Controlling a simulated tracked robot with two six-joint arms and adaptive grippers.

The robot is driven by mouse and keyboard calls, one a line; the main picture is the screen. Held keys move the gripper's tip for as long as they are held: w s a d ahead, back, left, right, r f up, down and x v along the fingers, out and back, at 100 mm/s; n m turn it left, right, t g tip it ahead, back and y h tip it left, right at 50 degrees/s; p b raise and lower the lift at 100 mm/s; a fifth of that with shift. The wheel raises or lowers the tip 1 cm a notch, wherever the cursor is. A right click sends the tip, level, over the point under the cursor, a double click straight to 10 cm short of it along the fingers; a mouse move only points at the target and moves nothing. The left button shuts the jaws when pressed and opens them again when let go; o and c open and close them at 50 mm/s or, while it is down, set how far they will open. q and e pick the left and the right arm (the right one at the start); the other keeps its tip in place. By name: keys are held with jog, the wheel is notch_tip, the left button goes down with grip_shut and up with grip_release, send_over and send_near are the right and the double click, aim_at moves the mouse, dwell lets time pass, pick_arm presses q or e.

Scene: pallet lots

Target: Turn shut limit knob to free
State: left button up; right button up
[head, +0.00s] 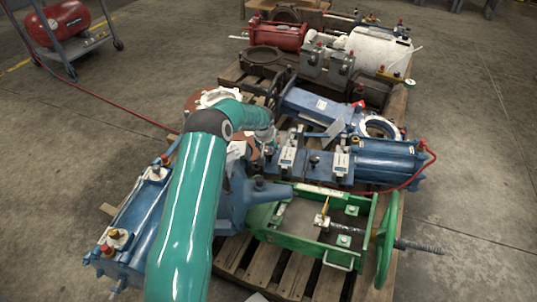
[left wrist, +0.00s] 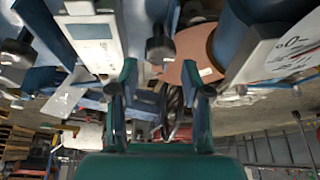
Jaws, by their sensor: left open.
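My left gripper (left wrist: 161,92) is open in the left wrist view, with nothing between its two dark fingers. A black knob (left wrist: 160,46) shows just above the gap between the fingertips, apart from them. A second black knob (left wrist: 17,48) is at the far left. White plates (left wrist: 88,28) with markings sit beside the knobs. In the head view my teal left arm reaches to the blue actuator housing (head: 314,177), which carries white plates (head: 288,158) and a black knob (head: 314,160). I cannot tell which knob is the shut limit one, or its setting.
A green frame with a handwheel (head: 385,240) stands in front on the wooden pallet (head: 258,268). A blue cylinder (head: 385,160) is at the right. A red hose (head: 125,115) crosses the floor to the pallet. Open floor lies to the right.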

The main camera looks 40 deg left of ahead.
aim_at(269, 152)
pick_arm(q)
jog(key=shift+b+x, duration=0.4)
jog(key=shift+x, duration=1.6)
jog(key=shift+c, duration=0.3)
